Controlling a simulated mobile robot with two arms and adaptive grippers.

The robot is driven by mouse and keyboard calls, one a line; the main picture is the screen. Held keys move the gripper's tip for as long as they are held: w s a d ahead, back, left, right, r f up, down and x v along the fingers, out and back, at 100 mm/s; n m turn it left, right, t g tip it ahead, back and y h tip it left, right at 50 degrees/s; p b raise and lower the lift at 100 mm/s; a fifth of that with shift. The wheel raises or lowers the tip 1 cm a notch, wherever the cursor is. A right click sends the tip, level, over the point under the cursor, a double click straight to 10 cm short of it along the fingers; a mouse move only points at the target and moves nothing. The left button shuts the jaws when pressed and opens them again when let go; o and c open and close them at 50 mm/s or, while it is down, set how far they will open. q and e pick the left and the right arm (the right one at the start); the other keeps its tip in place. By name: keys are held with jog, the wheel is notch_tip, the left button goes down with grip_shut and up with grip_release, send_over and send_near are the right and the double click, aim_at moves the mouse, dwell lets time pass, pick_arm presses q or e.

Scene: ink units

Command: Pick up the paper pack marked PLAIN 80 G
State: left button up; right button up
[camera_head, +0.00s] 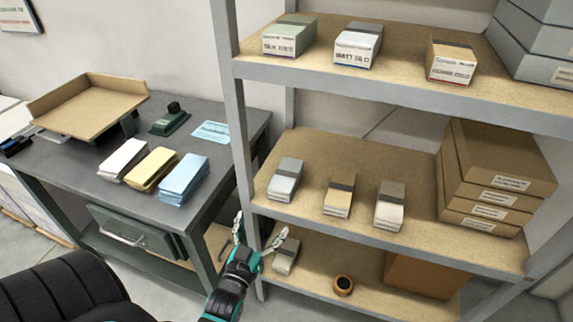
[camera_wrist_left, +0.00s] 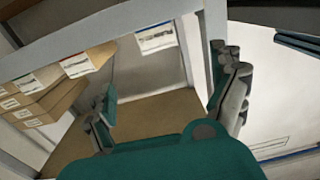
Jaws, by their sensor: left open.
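Three banded paper packs with printed front labels stand on the top shelf: a greenish one (camera_head: 290,36), a white one (camera_head: 358,44) and a tan one (camera_head: 451,63). Their label print is too small to read surely, so I cannot tell which is PLAIN 80 G. Three more packs, grey (camera_head: 285,180), tan (camera_head: 339,196) and whitish (camera_head: 390,207), stand on the middle shelf. My left gripper (camera_head: 262,232) is open and empty, in front of the shelf's left post, below the middle-shelf packs. Its spread fingers also show in the left wrist view (camera_wrist_left: 170,100).
Stacked brown boxes (camera_head: 497,180) fill the middle shelf's right end. A pack (camera_head: 286,257), a tape roll (camera_head: 343,285) and a brown box (camera_head: 425,275) are on the bottom shelf. A desk (camera_head: 80,165) with paper stacks stands left. A black chair (camera_head: 60,295) is front left.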

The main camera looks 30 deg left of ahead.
aim_at(283, 180)
pick_arm(q)
jog(key=x, duration=1.7)
jog(key=shift+w+a+f+p, duration=0.1)
jog(key=shift+w+f+p, duration=0.1)
jog(key=shift+p, duration=0.2)
jog(key=shift+r, duration=0.1)
jog(key=c, duration=1.5)
